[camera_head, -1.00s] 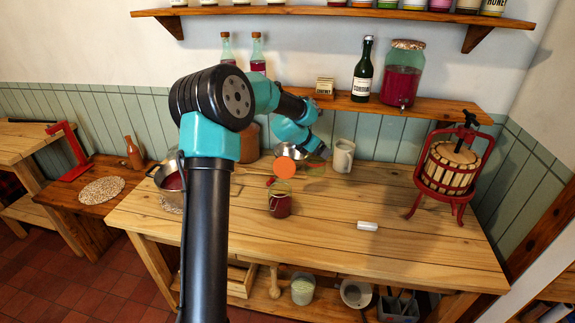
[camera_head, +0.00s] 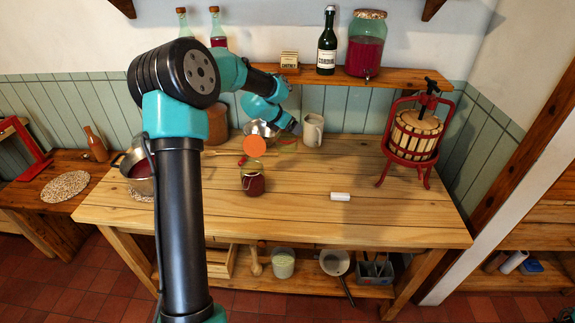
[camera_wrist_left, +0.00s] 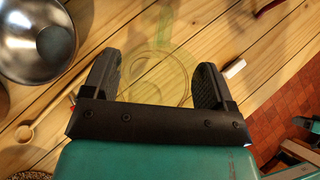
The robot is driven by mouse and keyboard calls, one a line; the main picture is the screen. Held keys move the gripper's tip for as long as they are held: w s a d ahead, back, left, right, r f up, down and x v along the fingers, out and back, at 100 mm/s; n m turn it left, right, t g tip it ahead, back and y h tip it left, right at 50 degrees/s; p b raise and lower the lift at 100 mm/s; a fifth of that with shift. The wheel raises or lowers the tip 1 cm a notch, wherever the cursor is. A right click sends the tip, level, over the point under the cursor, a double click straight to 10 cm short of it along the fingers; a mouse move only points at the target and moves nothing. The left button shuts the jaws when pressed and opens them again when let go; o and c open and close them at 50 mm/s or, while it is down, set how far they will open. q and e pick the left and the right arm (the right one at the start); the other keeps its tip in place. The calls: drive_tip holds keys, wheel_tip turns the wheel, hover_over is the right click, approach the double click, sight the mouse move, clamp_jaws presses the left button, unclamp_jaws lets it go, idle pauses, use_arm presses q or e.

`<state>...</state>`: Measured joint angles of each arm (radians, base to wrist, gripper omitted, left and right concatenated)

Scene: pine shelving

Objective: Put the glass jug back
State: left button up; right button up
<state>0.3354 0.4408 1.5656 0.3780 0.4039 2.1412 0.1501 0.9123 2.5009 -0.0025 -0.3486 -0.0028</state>
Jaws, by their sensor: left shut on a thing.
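My left gripper (camera_wrist_left: 156,78) has its two black fingers either side of a clear, faintly yellow glass jug (camera_wrist_left: 165,62) and is shut on it. The wrist view looks down past the jug onto the pine table, and its rounded outline shows between and beyond the fingers. In the head view my left arm reaches over the back of the table; its wrist hides most of the gripper, and the jug is hard to make out there. My right gripper is not in view.
A metal bowl (camera_wrist_left: 35,38) and a wooden spoon (camera_wrist_left: 28,130) lie near the gripper. A mug (camera_head: 313,130), a jar of red preserve (camera_head: 253,184) and a red press (camera_head: 415,135) stand on the table (camera_head: 300,222). The wall shelf (camera_head: 400,76) holds bottles and a jar. The table's front right is mostly clear.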

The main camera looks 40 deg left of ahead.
use_arm(q)
drive_tip(key=s+d+f, duration=0.2)
drive_tip(key=d+f, duration=0.1)
drive_tip(key=d, duration=0.7)
drive_tip(key=s+d+f, duration=0.3)
drive_tip(key=d, duration=0.7)
drive_tip(key=s+d+f, duration=0.2)
drive_tip(key=d+f, duration=0.1)
drive_tip(key=d, duration=0.7)
drive_tip(key=s+a+r+n+y, duration=0.1)
drive_tip(key=s+a+n+y, duration=0.2)
drive_tip(key=s, duration=0.5)
drive_tip(key=s+a+r+n+g+y, duration=0.1)
drive_tip(key=s+a+n+y, duration=0.3)
drive_tip(key=s, duration=0.5)
drive_tip(key=shift+a+r+n, duration=0.15)
drive_tip(key=shift+r+n, duration=0.05)
drive_tip(key=shift+n, duration=0.8)
drive_tip(key=shift+a, duration=0.1)
drive_tip(key=w+a+f, duration=0.1)
drive_tip(key=w+a, duration=0.7)
drive_tip(key=w, duration=0.5)
drive_tip(key=shift+w+a+f, duration=0.15)
drive_tip(key=shift+a+f, duration=0.1)
drive_tip(key=shift+a, duration=0.1)
drive_tip(key=shift+f, duration=1.75)
drive_tip(key=shift+f, duration=0.15)
